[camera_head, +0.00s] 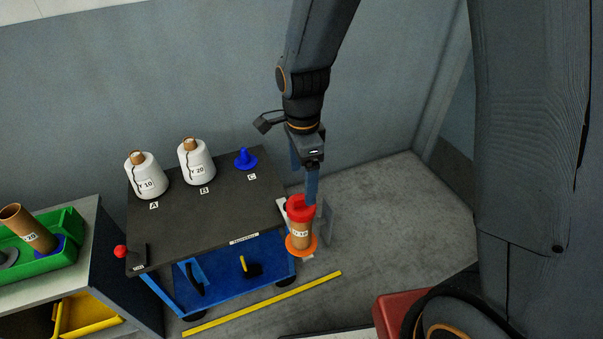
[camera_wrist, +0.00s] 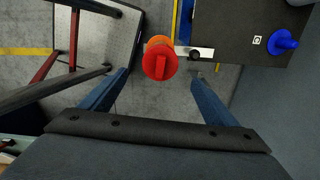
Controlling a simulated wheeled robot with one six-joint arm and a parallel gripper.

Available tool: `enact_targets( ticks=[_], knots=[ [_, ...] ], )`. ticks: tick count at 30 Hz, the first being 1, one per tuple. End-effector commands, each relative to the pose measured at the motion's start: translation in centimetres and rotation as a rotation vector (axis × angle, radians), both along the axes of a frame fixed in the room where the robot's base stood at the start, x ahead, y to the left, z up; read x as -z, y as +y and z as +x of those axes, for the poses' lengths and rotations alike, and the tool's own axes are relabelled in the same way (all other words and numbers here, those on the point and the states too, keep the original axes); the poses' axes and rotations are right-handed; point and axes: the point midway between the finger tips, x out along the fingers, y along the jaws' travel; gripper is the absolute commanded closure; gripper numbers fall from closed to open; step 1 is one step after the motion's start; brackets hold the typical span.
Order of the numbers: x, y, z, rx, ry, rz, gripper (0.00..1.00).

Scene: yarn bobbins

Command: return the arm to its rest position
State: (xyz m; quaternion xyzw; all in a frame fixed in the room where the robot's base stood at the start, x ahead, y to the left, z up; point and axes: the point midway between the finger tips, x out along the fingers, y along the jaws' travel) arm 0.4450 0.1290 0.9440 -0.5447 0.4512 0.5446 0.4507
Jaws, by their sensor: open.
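My gripper (camera_head: 313,192) hangs at the right side of the dark cart, fingers pointing down and apart. A brown tube (camera_head: 301,231) with a label, a red cap (camera_head: 299,207) and an orange disc (camera_head: 300,246) under it stands upright beside the cart's right edge. In the wrist view the red cap (camera_wrist: 160,62) shows ahead, between the lines of the two blue fingers of my gripper (camera_wrist: 160,74). Nothing shows gripped. In the head view a finger overlaps the cap, so I cannot tell whether they touch.
White yarn cones (camera_head: 146,178) (camera_head: 197,163) stand at A and B on the cart top (camera_head: 198,225); a blue peg (camera_head: 245,160) is at C. A green bin (camera_head: 69,254) holds a tube at left. A red box (camera_head: 398,312) is at lower right. Floor right of the cart is open.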

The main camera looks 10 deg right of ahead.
Motion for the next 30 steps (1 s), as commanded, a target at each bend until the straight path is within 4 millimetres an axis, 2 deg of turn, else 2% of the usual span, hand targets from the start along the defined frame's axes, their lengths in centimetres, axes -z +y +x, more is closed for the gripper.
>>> enact_targets(
  ticks=[7, 11, 24, 30],
  knots=[
    [0.0, 0.0, 0.0, 0.000, 0.000, 0.000, 0.18],
    [-0.6, -1.3, -0.3, -0.099, -0.011, 0.003, 0.18],
    [-4.0, -9.2, -4.4, -0.898, -0.082, -0.029, 0.18],
    [-4.8, -11.7, -6.4, -1.212, -0.102, -0.064, 0.18]
  ],
)
